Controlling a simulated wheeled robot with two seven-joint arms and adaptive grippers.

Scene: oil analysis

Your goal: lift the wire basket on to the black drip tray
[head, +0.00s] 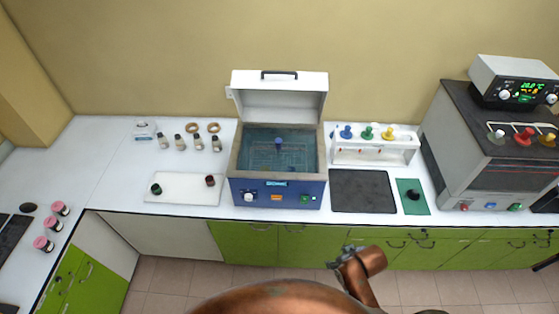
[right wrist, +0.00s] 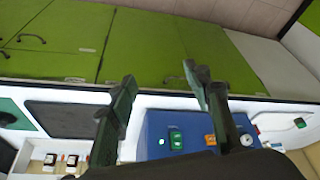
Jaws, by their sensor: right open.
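The wire basket (head: 281,158) sits low inside the open blue bath (head: 305,194), with a dark blue knob (head: 278,142) standing up at its middle. The black drip tray (head: 362,191) lies flat and empty on the counter just right of the bath. It also shows in the right wrist view (right wrist: 70,119). My right gripper (head: 340,259) is in front of the counter, apart from the basket and tray. In the right wrist view its two fingers (right wrist: 161,80) are spread with nothing between them. The basket is out of sight there. My left gripper is not in view.
The bath's white lid (head: 283,97) stands open at the back. A white rack (head: 374,148) with coloured knobs is behind the tray, and a green mat (head: 412,197) is right of it. A white board (head: 184,188) with two bottles lies left of the bath.

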